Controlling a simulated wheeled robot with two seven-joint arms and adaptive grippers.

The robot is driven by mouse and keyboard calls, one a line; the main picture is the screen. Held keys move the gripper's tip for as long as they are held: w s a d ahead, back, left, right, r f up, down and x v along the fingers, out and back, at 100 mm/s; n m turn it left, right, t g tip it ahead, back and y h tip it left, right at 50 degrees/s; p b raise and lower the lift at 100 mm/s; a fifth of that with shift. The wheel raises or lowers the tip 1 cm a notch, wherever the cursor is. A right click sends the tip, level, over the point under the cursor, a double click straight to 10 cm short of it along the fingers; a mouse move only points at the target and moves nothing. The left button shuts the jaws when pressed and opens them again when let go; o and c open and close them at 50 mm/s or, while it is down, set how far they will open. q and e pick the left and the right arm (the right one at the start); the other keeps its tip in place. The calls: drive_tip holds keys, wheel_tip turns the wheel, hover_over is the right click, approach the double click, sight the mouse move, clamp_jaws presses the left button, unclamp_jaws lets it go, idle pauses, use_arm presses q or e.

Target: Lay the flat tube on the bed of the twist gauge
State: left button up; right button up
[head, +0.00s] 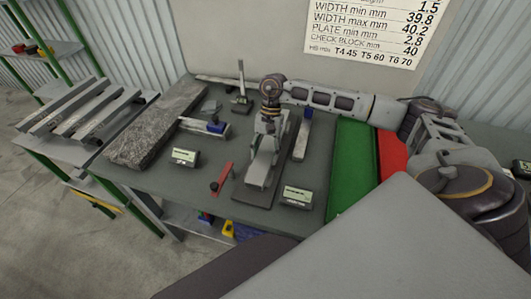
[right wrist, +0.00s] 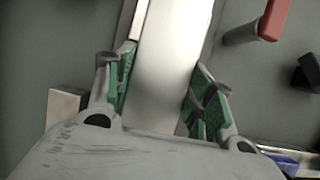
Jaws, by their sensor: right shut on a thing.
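My right gripper (head: 267,128) reaches over the middle of the table from the right. It is shut on the flat tube (head: 261,168), a light grey bar that runs towards the table's front edge. In the right wrist view the tube (right wrist: 172,60) lies between the two green-padded fingers (right wrist: 160,100). The twist gauge's dark bed (head: 254,195) shows under and beside the tube's near end. Whether the tube touches the bed I cannot tell. The gripper hides the tube's far part. My left gripper is not in view.
A red-topped post (head: 221,178) stands just left of the tube. Small display boxes (head: 185,157) (head: 297,198) stand on either side. A stone slab (head: 158,125) lies left; a green area (head: 352,165) and a red area (head: 391,153) lie right. A rack (head: 80,145) holds several bars.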

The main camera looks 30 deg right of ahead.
drive_tip(key=shift+f, duration=0.1)
drive_tip(key=o, duration=1.5)
drive_tip(key=v, duration=1.2)
drive_tip(key=shift+a, duration=0.1)
